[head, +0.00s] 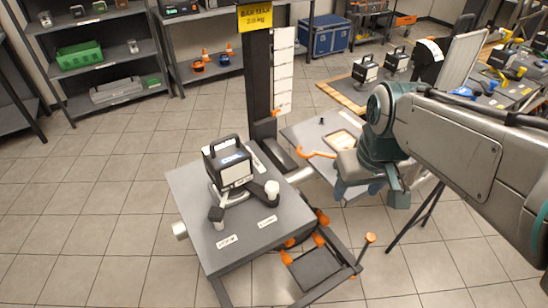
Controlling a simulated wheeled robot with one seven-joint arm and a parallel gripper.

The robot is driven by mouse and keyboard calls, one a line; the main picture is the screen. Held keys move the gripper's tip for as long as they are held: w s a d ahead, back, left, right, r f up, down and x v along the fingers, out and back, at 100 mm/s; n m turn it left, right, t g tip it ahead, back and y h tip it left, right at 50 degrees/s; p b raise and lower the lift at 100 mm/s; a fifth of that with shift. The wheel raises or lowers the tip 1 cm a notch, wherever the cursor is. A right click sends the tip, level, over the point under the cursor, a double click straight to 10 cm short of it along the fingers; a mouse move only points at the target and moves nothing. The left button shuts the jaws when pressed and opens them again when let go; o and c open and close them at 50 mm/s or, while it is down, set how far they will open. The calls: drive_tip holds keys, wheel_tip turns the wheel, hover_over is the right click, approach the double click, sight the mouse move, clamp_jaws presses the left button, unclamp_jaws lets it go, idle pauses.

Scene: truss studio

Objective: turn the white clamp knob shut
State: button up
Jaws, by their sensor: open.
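A black device with a handle and a white front (228,165) stands on the grey-topped table (190,190). Dark clamp arms spread from its base. A white knob (272,187) stands upright at the end of the right arm; a darker post with a pale lower part (217,217) is at the front left. How far the white knob is turned cannot be told. My gripper (358,191) is open, right of the white knob and well apart from it, pointing down near the small side table. Its fingertips are small and partly hidden by my wrist.
A dark upright post (258,85) with a yellow sign (255,17) rises behind the table. The side table (310,132) holds an orange hooked tool (316,153). An orange-trimmed frame (318,265) stands at front right. Floor at left is clear.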

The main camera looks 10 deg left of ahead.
drive_tip(key=w+a+r+n+g, duration=0.1)
drive_tip(key=w+a+r+n, duration=0.1)
drive_tip(key=w+a+n, duration=0.35)
drive_tip(key=n+g, duration=0.1)
drive_tip(key=n, duration=0.2)
hover_over(272, 185)
wheel_tip(272, 185, down, 13)
drive_tip(key=shift+b, duration=0.35)
clamp_jaws()
drive_tip(key=shift+n+b, duration=0.4)
drive_tip(key=shift+n, duration=1.05)
unclamp_jaws()
